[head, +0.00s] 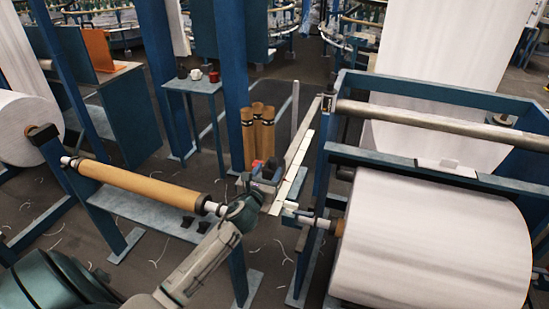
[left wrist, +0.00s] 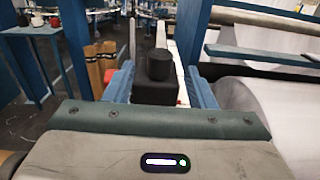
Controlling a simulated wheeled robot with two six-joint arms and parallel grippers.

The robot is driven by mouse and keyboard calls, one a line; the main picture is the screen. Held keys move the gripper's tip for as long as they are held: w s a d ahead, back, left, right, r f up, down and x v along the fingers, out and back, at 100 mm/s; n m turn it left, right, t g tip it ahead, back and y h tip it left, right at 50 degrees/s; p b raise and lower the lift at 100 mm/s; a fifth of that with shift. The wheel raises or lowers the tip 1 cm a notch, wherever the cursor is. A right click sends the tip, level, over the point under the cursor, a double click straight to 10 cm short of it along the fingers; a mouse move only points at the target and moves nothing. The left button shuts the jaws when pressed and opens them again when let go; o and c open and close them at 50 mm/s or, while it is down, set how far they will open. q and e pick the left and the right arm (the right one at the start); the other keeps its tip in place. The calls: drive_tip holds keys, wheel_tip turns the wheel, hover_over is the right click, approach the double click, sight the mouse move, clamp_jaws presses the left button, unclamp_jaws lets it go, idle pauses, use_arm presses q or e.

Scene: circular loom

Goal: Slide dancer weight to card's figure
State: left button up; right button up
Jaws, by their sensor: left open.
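The dancer weight (left wrist: 157,80), a black block with a round black knob on top, stands in the middle of the left wrist view on a pale bar (left wrist: 161,38). My left gripper (head: 267,178) is open, with one blue finger on each side of the weight; I cannot tell whether either touches it. In the head view the gripper is at the near end of the pale slanted bar (head: 294,160) and hides most of the weight. A small white card (head: 437,167) lies on the blue beam above the large roll; any figure on it is too small to read.
A large white fabric roll (head: 435,240) is on the right in a blue frame (head: 345,155). A brown roller (head: 140,187) crosses at left. Several brown tubes (head: 258,137) stand behind the gripper. A small table (head: 195,86) with cups is farther back.

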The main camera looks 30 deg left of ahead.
sight(275, 159)
use_arm(q)
drive_tip(key=p+x, duration=0.1)
drive_tip(key=x, duration=0.6)
clamp_jaws()
